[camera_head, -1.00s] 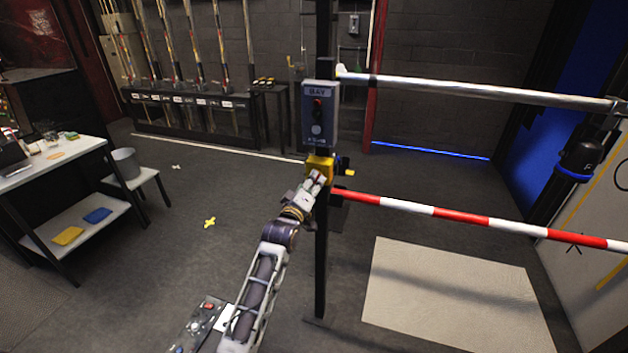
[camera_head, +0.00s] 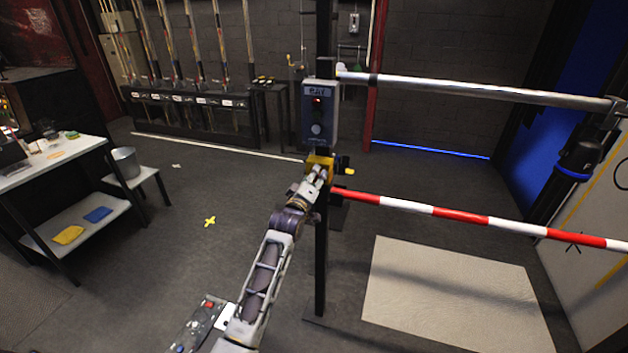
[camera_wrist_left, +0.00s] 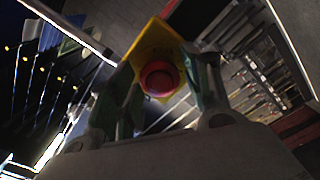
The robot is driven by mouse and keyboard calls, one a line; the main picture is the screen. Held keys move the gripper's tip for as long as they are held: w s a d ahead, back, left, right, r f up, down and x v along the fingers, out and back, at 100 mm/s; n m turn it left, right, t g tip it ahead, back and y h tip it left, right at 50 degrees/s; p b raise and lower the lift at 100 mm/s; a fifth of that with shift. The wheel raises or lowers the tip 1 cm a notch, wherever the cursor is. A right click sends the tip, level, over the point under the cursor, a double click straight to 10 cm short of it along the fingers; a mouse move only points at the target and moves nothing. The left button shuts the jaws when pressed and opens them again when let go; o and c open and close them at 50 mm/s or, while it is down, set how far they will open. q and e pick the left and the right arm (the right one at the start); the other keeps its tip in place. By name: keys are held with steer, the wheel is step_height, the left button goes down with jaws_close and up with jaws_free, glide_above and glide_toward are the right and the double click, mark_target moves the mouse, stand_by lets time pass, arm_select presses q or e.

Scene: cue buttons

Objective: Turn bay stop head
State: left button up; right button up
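The bay stop head is a round red button (camera_wrist_left: 160,78) on a yellow box (camera_wrist_left: 152,42) in the left wrist view. In the head view the yellow box (camera_head: 319,163) is fixed to the dark post below the grey bay panel (camera_head: 319,115). My left gripper (camera_head: 318,176) is right at the front of this box. In the left wrist view its two fingers (camera_wrist_left: 165,88) stand apart, one on each side of the red head, with what looks like a small gap. The head itself is hidden behind the gripper in the head view. My right gripper is not in view.
A silver bar (camera_head: 480,90) and a red-and-white bar (camera_head: 450,212) extend right from the post (camera_head: 320,260). A white table (camera_head: 50,160) stands at the left, with a bucket (camera_head: 125,162) on a bench beside it. Open floor lies left of the arm.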

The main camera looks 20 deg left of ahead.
arm_select(q)
steer(key=c, duration=0.7)
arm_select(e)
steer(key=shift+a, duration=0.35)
